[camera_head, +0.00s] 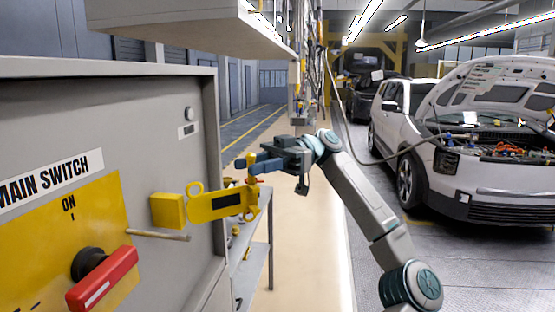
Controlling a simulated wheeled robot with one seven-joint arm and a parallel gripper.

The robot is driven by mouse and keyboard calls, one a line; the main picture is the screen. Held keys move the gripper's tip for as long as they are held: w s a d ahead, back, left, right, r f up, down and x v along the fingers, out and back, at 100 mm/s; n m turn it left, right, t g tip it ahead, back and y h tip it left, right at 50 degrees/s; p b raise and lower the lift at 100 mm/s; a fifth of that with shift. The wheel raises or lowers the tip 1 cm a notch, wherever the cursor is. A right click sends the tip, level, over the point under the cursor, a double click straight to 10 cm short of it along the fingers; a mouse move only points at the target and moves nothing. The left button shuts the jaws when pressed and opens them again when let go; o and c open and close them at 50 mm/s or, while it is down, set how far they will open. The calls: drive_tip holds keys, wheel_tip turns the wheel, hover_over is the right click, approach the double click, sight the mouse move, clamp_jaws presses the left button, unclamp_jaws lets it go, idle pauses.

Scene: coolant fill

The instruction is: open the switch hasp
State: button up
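The yellow switch hasp (208,210) sticks out to the right in front of the grey cabinet face, with a yellow block at its left end, a small ring on top and a dark label. An upright yellow piece with a red band stands at its right end. My gripper (251,163) is at the upper part of that upright piece, with its blue fingers pointing left. I cannot tell whether the fingers touch or hold it. The red switch handle (102,279) sits on the yellow plate (113,211), below the word ON.
The cabinet (150,120) fills the left side. A thin rod (158,235) sticks out below the hasp. A shelf table (257,235) stands behind it. A grey overhead box (200,22) hangs above. A white car (470,150) with its hood up is at the right. Floor between is clear.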

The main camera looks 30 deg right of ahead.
drive_tip(key=p+v, duration=0.3)
drive_tip(key=v, duration=1)
drive_tip(key=shift+f, duration=0.1)
drive_tip(key=shift+s, duration=0.1)
